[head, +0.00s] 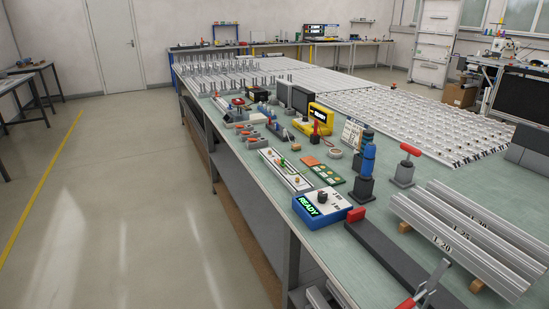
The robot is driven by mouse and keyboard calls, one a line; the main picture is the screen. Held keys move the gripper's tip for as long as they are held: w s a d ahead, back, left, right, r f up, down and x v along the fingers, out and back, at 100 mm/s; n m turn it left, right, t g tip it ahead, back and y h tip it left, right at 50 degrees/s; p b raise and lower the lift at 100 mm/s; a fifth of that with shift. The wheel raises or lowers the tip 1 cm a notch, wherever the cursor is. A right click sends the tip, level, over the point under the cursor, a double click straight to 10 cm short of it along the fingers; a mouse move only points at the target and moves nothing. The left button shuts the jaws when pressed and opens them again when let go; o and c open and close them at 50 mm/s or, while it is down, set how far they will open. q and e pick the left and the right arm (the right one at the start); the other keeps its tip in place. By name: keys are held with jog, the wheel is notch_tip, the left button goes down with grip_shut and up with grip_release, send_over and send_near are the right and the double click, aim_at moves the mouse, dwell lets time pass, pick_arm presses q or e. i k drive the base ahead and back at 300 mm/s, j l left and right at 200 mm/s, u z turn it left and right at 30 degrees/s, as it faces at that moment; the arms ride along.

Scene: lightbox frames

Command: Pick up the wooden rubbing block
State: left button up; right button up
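I cannot make out the wooden rubbing block for certain among the many small items on the long workbench (262,190). A small tan piece (296,147) lies mid-bench near the yellow device, too small to identify. Neither of my grippers shows in the head view.
A blue box reading READY (321,207) stands near the bench's left edge. Aluminium profiles (466,232) rest on wooden supports at the right. A dark bar (405,262) and a red-handled clamp (428,287) are at the near end. The floor left of the bench is clear.

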aim_at(295, 146)
jog(key=i+j, duration=0.2)
jog(key=j, duration=0.15)
jog(key=i+j+z, duration=0.1)
jog(key=j, duration=0.3)
jog(key=i+j, duration=0.25)
jog(key=i+j+z, duration=0.1)
jog(key=j, duration=0.4)
jog(key=i+j, duration=0.25)
jog(key=j, duration=0.15)
